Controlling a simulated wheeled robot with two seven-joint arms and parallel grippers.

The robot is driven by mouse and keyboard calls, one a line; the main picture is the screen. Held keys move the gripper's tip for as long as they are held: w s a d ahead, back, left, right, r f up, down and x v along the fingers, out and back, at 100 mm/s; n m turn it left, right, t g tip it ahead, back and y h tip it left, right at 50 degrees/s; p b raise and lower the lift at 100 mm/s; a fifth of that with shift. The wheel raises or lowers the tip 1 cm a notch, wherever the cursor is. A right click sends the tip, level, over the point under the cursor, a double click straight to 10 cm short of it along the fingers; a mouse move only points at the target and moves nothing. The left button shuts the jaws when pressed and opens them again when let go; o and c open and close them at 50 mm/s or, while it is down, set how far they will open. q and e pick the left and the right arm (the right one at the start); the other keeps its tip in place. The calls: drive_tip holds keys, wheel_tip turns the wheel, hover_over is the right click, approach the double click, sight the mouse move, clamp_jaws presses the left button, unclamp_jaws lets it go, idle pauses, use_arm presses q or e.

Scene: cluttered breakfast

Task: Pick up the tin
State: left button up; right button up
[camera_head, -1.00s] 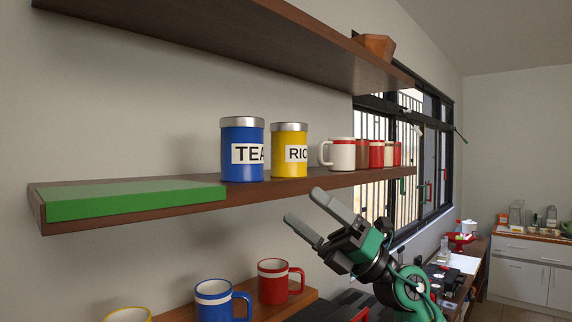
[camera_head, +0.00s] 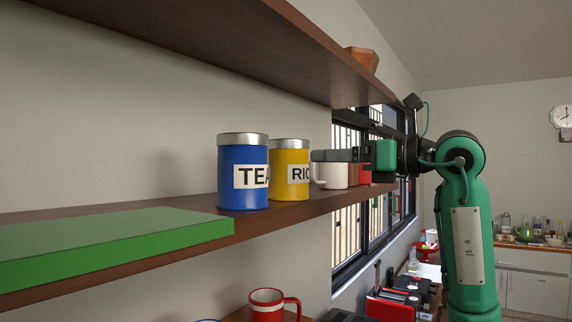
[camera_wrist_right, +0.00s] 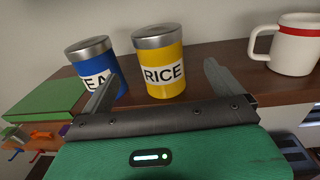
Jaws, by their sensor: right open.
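A blue tin labelled TEA (camera_head: 242,172) and a yellow tin labelled RICE (camera_head: 289,170), both with silver lids, stand upright on the shelf. They also show in the right wrist view, the blue one (camera_wrist_right: 96,68) left of the yellow one (camera_wrist_right: 158,62). My right gripper (camera_head: 318,156) is at shelf height, right of the yellow tin and pointing left. In the wrist view its open fingers (camera_wrist_right: 160,84) are spread, the left one in front of the blue tin, the right one right of the yellow tin. Nothing is between the fingers. My left gripper is out of view.
A white mug (camera_head: 333,176) and other mugs stand right of the tins, partly behind my right gripper. A green board (camera_head: 110,245) lies on the shelf's left. An upper shelf (camera_head: 210,50) runs overhead. A red mug (camera_head: 266,305) stands lower down.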

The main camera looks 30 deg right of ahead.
sight(306, 157)
drive_tip(key=p+x, duration=0.1)
drive_tip(key=x, duration=0.4)
drive_tip(key=shift+w+a, duration=0.1)
drive_tip(key=shift+a, duration=0.05)
drive_tip(key=shift+w+a+p, duration=0.25)
drive_tip(key=shift+w+p, duration=0.35)
drive_tip(key=shift+p, duration=0.1)
drive_tip(key=p+x, duration=0.2)
drive_tip(key=x, duration=0.1)
drive_tip(key=shift+w+a+f, duration=0.1)
drive_tip(key=shift+w+f, duration=0.15)
drive_tip(key=shift+w+a+f, duration=0.1)
drive_tip(key=shift+w+a, duration=0.1)
drive_tip(key=shift+w, duration=0.15)
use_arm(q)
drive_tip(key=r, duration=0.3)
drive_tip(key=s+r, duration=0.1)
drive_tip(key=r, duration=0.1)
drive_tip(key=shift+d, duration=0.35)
use_arm(e)
drive_tip(key=shift+s, duration=0.15)
drive_tip(key=c, duration=1.1)
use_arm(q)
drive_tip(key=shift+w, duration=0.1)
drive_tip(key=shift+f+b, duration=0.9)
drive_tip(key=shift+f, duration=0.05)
use_arm(e)
drive_tip(key=shift+r, duration=5)
